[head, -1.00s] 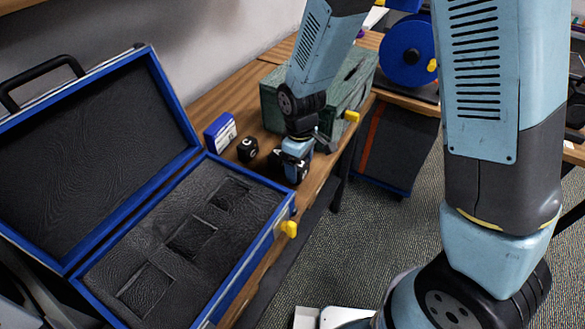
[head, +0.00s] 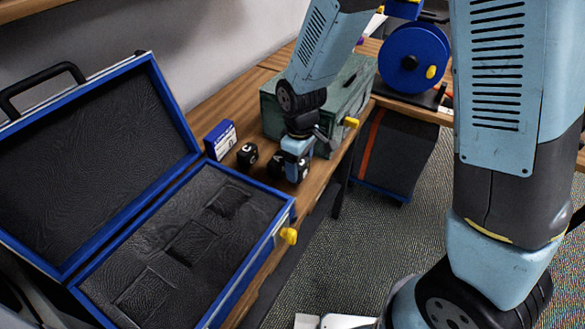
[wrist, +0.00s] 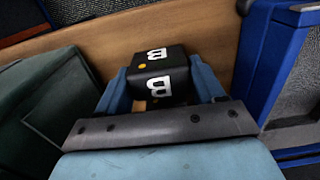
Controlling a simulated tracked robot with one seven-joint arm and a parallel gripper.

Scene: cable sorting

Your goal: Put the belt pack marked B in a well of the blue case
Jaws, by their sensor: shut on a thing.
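The belt pack marked B (wrist: 159,66) is a black block with white letters and a yellow dot. In the wrist view it sits between the two blue fingers of my gripper (wrist: 161,84), which is shut on it. In the head view my gripper (head: 296,168) is low over the wooden bench, right of the case; it mostly hides the pack. Whether the pack touches the bench I cannot tell. The open blue case (head: 262,232) stands at left with its lid up. Its dark foam shows three empty wells: far (head: 228,201), middle (head: 193,243) and near (head: 145,293).
A black belt pack marked C (head: 247,155) and a blue-and-white box (head: 220,139) stand on the bench (head: 327,172) between case and gripper. A green box (head: 345,98) is just behind my gripper. A yellow latch (head: 288,235) juts from the case's front.

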